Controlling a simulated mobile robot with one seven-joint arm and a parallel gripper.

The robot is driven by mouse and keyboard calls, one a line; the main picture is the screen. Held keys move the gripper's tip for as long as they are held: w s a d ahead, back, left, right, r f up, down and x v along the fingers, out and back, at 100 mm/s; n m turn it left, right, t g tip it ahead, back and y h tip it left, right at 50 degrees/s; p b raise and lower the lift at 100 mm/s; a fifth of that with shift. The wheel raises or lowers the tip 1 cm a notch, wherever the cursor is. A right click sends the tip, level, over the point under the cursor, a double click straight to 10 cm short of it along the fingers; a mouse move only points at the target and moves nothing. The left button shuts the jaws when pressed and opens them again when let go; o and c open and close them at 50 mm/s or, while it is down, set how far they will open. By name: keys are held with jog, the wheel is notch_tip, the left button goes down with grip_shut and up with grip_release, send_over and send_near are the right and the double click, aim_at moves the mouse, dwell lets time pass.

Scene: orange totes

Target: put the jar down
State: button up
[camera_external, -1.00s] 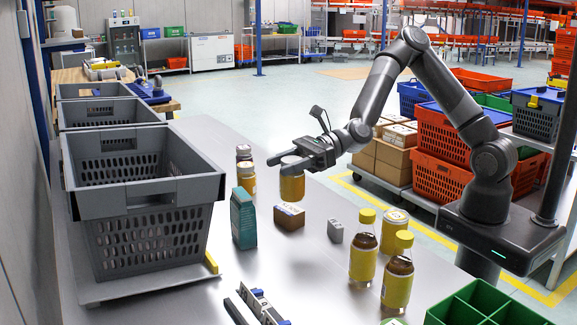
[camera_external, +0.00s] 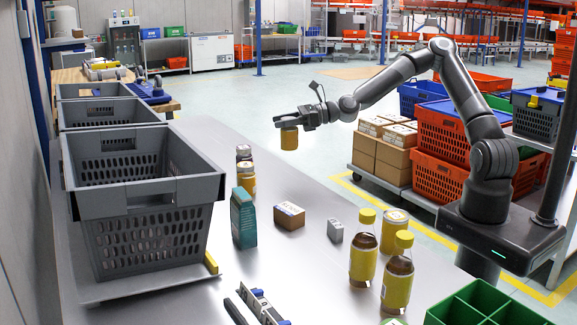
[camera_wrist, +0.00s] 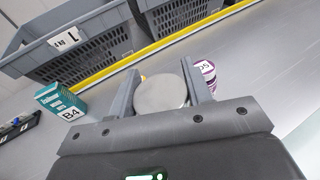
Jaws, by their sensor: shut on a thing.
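The jar (camera_external: 289,138) has a yellow label and hangs from my gripper (camera_external: 290,118) in the external view, above the far part of the grey table and clear of its surface. My gripper is shut on the jar. In the wrist view the jar's pale round lid (camera_wrist: 161,93) shows between the two fingers of my gripper (camera_wrist: 160,84). The lower part of the jar is hidden there.
On the table (camera_external: 285,260) stand a teal carton (camera_external: 243,218), a small brown box (camera_external: 289,215), a grey block (camera_external: 335,230), two yellow-labelled bottles (camera_external: 363,252) and several jars (camera_external: 246,175). Grey crates (camera_external: 150,200) line the left side. Bare table lies around the brown box.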

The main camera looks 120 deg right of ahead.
jog(key=s+d+m+h, duration=0.2)
jog(key=s+d, duration=0.5)
jog(key=s, duration=0.2)
jog(key=shift+g, duration=0.5)
jog(key=shift+w+a+f, duration=0.45)
jog(key=shift+w+f, duration=1.35)
jog(key=shift+w+a+f, duration=0.4)
jog(key=shift+w+f, duration=1.4)
jog(key=shift+w+a+f, duration=0.45)
jog(key=shift+w+f, duration=1.35)
jog(key=o, duration=1.2)
jog(key=shift+f, duration=0.15)
jog(key=shift+o, duration=0.2)
jog(key=v, duration=1.2)
